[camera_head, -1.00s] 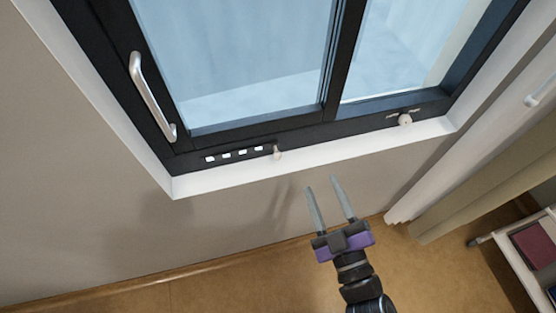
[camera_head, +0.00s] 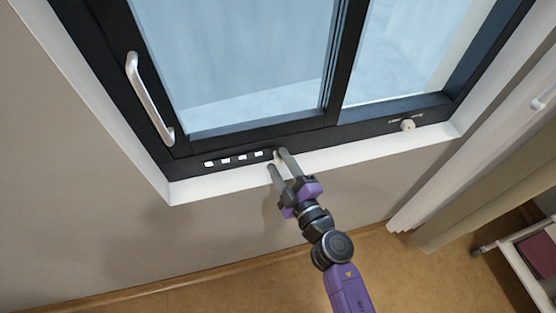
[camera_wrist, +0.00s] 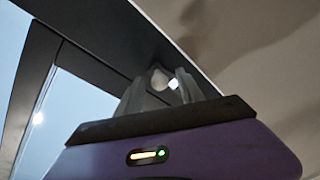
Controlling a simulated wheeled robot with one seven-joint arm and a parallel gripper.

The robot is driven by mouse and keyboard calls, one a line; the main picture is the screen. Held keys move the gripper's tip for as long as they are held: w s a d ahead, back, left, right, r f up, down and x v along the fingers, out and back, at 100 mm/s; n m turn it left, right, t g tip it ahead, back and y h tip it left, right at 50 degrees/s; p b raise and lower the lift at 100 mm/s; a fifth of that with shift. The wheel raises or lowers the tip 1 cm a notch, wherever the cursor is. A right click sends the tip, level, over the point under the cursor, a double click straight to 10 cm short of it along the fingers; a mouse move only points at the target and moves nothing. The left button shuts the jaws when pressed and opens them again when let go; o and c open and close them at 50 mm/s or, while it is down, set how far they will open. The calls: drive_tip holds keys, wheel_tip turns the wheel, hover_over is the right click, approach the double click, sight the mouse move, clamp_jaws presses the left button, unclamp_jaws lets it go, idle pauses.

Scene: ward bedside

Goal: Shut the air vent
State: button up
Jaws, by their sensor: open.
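The air vent (camera_head: 233,159) is a row of several white slots in the dark lower window frame. Its small pale knob (camera_head: 279,156) is at the right end of the row, partly hidden by my gripper. My gripper (camera_head: 279,160) is open, with its fingertips at the knob, one on each side as far as I can see. In the wrist view the knob (camera_wrist: 159,78) shows between the fingers (camera_wrist: 160,90), with a bright slot (camera_wrist: 173,84) beside it. I cannot tell whether the fingers touch the knob.
A silver window handle (camera_head: 148,98) stands out at the left. The white sill (camera_head: 360,152) runs below the vent. A curtain (camera_head: 470,190) and a shelf cart (camera_head: 520,262) are at the right.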

drive_tip(key=shift+w+a, duration=0.3)
drive_tip(key=shift+w, duration=0.35)
drive_tip(key=c, duration=1)
drive_tip(key=shift+f, duration=0.1)
